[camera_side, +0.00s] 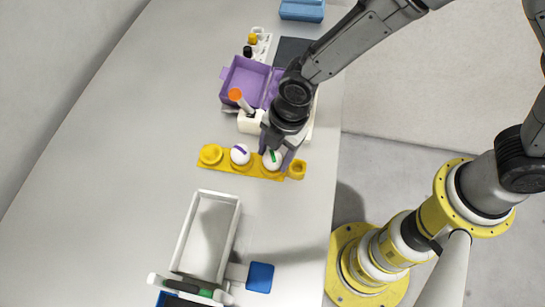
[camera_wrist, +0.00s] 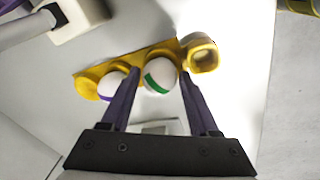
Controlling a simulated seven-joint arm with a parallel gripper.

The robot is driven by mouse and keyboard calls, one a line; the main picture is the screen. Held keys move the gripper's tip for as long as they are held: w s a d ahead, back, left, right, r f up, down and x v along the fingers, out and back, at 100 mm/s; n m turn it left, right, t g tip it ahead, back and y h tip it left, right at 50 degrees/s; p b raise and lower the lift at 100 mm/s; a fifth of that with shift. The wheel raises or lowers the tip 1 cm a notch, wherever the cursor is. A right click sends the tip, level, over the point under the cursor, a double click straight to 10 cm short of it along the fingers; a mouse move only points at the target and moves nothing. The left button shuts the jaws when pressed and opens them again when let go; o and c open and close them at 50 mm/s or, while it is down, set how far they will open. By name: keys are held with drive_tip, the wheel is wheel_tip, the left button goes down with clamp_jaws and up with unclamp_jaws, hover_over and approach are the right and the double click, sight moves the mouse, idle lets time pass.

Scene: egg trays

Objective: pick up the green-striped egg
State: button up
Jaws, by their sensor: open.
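The green-striped egg (camera_side: 272,160) is white with a green band and sits in a cup of the yellow egg tray (camera_side: 213,163). It also shows in the wrist view (camera_wrist: 160,77). My gripper (camera_side: 276,152) is open, with its purple fingers on either side of this egg in the wrist view; I cannot tell whether they touch it. A purple-striped egg (camera_side: 240,154) sits in the cup to the left, close to one finger. The cups at both ends of the tray look empty.
A white open tray (camera_side: 232,212) lies nearer the camera, with a blue block (camera_side: 260,277) beside it. Behind are a white holder with an orange-topped stick (camera_side: 236,96) and a purple open box (camera_side: 234,84). The left tabletop is clear.

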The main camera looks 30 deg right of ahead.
drive_tip(key=shift+f, duration=0.3)
drive_tip(key=c, duration=0.5)
drive_tip(key=shift+o, duration=0.2)
drive_tip(key=shift+r, duration=0.1)
